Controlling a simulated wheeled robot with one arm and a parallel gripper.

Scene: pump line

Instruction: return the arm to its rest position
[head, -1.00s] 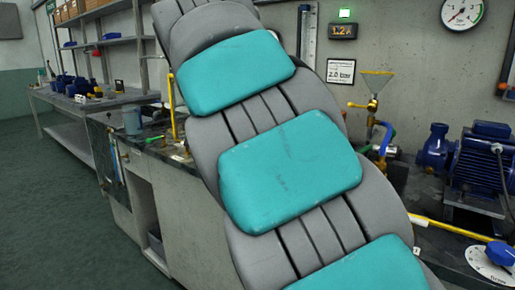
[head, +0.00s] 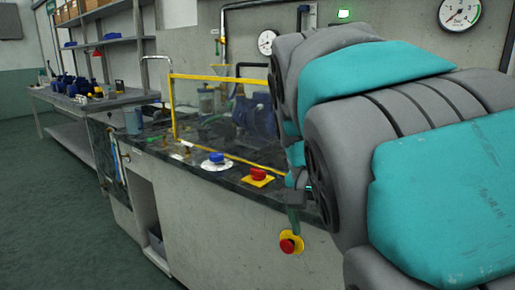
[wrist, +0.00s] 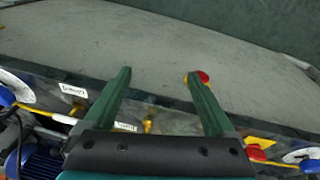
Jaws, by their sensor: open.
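My grey and teal arm fills the right side of the head view, folded so that its upper part leans to the right. My gripper (wrist: 158,76) is open in the wrist view, with two dark green fingers apart and nothing between them. In the head view my gripper (head: 293,222) shows small at the end of the arm, by the front edge of the bench (head: 240,188). It hangs just above a red stop button on a yellow base (head: 290,242) on the bench front. Whether it touches anything there cannot be told.
A red knob on a yellow plate (head: 258,175) and a blue knob on a white dial (head: 216,160) sit on the bench top. A yellow-framed clear guard (head: 174,105) stands behind them. Open green floor (head: 60,200) lies to the left.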

